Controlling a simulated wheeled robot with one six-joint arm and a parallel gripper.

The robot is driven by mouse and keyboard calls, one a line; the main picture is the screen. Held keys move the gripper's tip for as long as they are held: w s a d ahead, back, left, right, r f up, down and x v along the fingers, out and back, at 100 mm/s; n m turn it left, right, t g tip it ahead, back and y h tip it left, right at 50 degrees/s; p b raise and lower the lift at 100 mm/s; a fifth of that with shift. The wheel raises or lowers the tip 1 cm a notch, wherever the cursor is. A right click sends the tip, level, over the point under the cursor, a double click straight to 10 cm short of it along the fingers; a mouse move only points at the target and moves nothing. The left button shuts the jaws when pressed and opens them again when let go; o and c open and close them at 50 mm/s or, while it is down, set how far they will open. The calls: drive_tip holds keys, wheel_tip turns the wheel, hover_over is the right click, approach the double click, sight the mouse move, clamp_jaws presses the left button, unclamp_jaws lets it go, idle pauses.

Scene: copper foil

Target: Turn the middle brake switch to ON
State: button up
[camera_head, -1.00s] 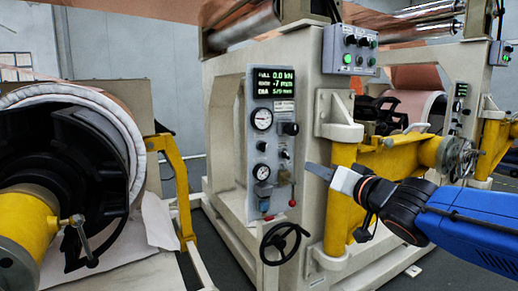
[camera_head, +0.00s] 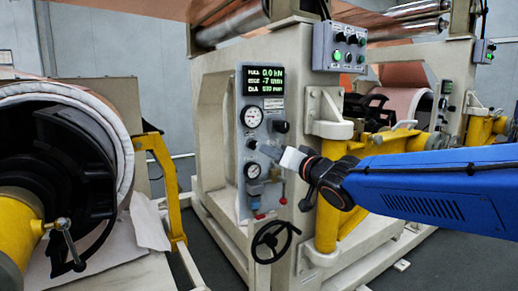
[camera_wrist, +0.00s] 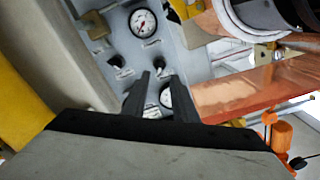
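The grey control panel (camera_head: 242,205) on the machine's front has a middle row with a small dark knob (camera_head: 252,144), between an upper gauge (camera_head: 253,117) and a lower gauge (camera_head: 252,170). Labels are too small to read, and I cannot tell the switch's setting. My gripper (camera_head: 264,149) reaches in from the right, its tip in front of the panel just right of that knob and covering the spot there. In the wrist view my gripper (camera_wrist: 158,85) is open and empty, its two dark fingers apart. Two small dark knobs lie beyond the tips, a left one (camera_wrist: 118,60) and a right one (camera_wrist: 158,63).
A black handwheel (camera_head: 272,241) and a red-tipped lever (camera_head: 283,200) stand below. A larger black knob (camera_head: 281,127) is right of the upper gauge. A yellow arm (camera_head: 330,222) stands close to the right. A foil roll (camera_head: 118,150) is at left. A button box (camera_head: 340,47) sits above.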

sight(256, 146)
drive_tip(key=shift+x, duration=3.9)
clamp_jaws()
